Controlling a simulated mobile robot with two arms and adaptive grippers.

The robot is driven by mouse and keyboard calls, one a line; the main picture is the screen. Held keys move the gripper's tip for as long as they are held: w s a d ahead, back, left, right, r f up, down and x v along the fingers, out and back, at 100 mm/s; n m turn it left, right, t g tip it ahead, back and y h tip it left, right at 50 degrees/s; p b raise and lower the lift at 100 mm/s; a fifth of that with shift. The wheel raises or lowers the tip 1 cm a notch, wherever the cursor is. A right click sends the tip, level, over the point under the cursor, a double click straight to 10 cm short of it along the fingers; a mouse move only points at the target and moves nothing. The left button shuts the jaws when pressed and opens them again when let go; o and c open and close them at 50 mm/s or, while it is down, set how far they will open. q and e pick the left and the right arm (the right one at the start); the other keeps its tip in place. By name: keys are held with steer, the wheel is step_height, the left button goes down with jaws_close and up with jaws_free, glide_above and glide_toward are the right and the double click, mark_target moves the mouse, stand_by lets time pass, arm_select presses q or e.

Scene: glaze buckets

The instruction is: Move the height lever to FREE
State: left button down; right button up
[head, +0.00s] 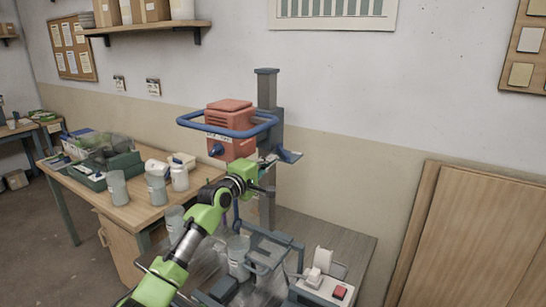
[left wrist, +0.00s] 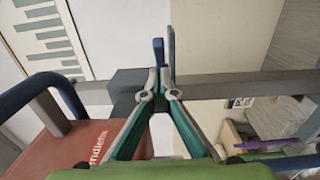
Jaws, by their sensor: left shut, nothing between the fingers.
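The mixer stands on the bench with a red head (head: 232,130), a blue loop handle (head: 187,121) and a grey column (head: 267,95). A small blue lever (head: 289,156) sticks out at the column, right of the head. My left gripper (head: 269,160) is beside the column, close to the lever. In the left wrist view its fingers (left wrist: 160,84) are shut with nothing between them. A blue upright piece, seemingly the lever (left wrist: 158,50), shows just past the fingertips. I cannot tell whether they touch. No FREE mark is readable. My right gripper is not in view.
Below stand a clear bucket (head: 238,250) and a white device with a red button (head: 339,292). The left table holds several cups and a green crate (head: 119,169). Wooden boards (head: 470,240) lean at the right.

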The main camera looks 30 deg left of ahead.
mark_target(284, 158)
arm_select(q)
steer(key=shift+w+d+f, duration=0.2)
steer(key=shift+w+d, duration=0.6)
steer(key=shift+w, duration=0.1)
steer(key=shift+w+d+f, duration=0.1)
steer(key=shift+w, duration=0.05)
steer(key=shift+s+a, duration=0.25)
steer(key=shift+s, duration=0.1)
steer(key=shift+w+d+r+p, duration=0.3)
steer(key=shift+d+p, duration=0.2)
steer(key=shift+p, duration=0.1)
steer(key=shift+w+d+f, duration=0.15)
steer(key=shift+d, duration=0.05)
steer(key=shift+a, duration=0.1)
